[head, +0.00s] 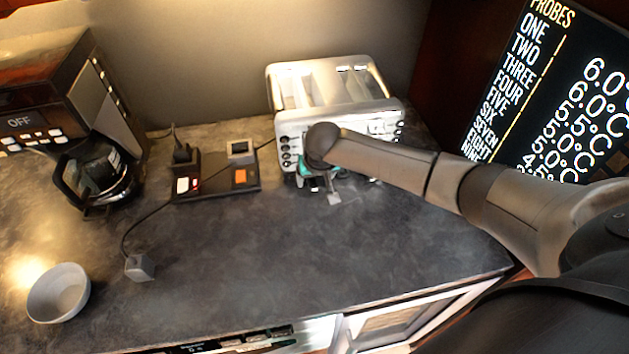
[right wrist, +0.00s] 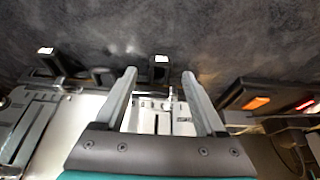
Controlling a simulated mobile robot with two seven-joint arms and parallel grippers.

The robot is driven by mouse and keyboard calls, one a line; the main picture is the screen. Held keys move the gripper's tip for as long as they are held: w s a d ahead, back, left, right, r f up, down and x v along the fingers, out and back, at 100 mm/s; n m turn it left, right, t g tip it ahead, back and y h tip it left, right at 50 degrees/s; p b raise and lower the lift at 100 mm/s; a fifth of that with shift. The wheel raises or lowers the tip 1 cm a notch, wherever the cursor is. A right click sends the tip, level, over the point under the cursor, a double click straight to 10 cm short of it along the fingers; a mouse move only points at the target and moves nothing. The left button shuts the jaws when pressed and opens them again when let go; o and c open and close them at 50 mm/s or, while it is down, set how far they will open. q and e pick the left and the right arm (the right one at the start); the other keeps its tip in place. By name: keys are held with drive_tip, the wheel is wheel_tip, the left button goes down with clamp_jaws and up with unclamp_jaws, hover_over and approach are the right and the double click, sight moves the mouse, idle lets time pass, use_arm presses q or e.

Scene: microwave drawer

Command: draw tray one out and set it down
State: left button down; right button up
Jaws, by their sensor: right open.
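The white toaster (head: 330,85) stands at the back of the counter with its knobbed front facing me. My right gripper (head: 322,190) is at the toaster's front, low near the counter, and partly hidden by my own wrist. In the right wrist view my right gripper (right wrist: 159,76) is open, its two fingers pointing at the toaster's base. A dark tab with a pale label (right wrist: 159,66) shows between the fingertips, apart from both. A similar labelled tab (right wrist: 47,58) is further left. I cannot read which is tray one. My left gripper is out of view.
A black power strip (head: 215,185) with switches and a cable lies left of the toaster. A coffee maker (head: 75,95) with its glass jug (head: 95,172), a small grey block (head: 139,267) and a bowl (head: 58,293) are further left. The counter's front middle (head: 300,270) is clear.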

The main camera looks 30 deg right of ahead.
drive_tip(key=shift+w+d+f, duration=0.1)
drive_tip(key=shift+w+f, duration=0.15)
drive_tip(key=shift+f, duration=0.4)
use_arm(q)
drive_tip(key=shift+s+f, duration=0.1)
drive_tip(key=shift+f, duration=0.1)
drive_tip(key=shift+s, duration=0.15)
use_arm(e)
clamp_jaws()
drive_tip(key=c, duration=0.6)
unclamp_jaws()
drive_tip(key=shift+c, duration=0.2)
clamp_jaws()
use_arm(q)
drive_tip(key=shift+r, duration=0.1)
